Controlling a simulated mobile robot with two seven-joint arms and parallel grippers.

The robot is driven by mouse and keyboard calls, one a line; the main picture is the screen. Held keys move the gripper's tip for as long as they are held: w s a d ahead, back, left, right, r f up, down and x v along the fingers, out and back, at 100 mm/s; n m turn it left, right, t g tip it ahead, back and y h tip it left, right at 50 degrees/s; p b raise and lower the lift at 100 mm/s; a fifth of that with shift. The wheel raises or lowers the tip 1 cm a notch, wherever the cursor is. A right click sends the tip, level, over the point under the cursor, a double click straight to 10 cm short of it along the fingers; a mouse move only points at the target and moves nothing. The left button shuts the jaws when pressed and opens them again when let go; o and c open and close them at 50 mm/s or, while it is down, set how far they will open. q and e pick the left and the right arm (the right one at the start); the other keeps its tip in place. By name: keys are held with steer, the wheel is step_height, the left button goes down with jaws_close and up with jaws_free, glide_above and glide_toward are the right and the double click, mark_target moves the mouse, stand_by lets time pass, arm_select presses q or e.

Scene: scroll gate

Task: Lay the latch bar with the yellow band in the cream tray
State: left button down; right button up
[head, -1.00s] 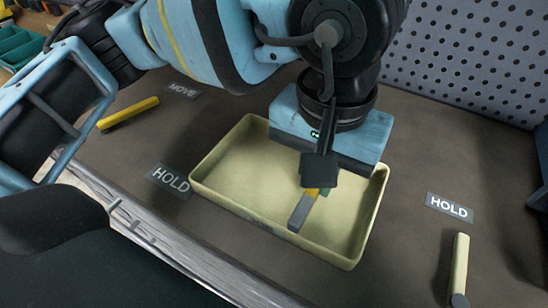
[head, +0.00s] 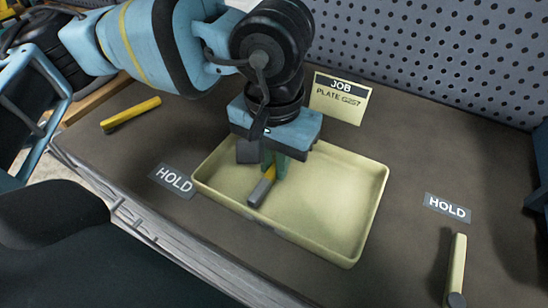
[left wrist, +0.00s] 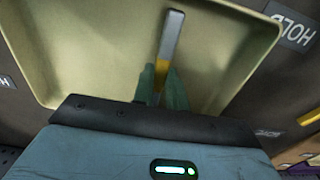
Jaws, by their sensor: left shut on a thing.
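The latch bar (head: 259,191) is grey with a yellow band close to the fingers. My left gripper (head: 274,166) points down and is shut on it. The bar is over the left part of the cream tray (head: 357,225), within its rim in the picture. I cannot tell whether it touches the tray floor. In the left wrist view the grey end of the bar (left wrist: 172,38) sticks out past the green fingers (left wrist: 160,84), with the tray (left wrist: 95,60) behind it. The fingers hide the bar's other end. My right gripper is not in view.
A yellow bar (head: 131,114) lies at the left, and a cream bar (head: 456,268) with a dark end at the right. HOLD labels lie left (head: 173,180) and right (head: 447,208) of the tray. A job card (head: 339,99) stands behind it. The tray's right half is clear.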

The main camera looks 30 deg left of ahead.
mark_target(274, 168)
arm_select(q)
steer(key=shift+f, duration=0.2)
steer(key=c, duration=1.4)
jaws_free()
step_height(274, 168, up, 12)
steer(key=shift+r, duration=0.2)
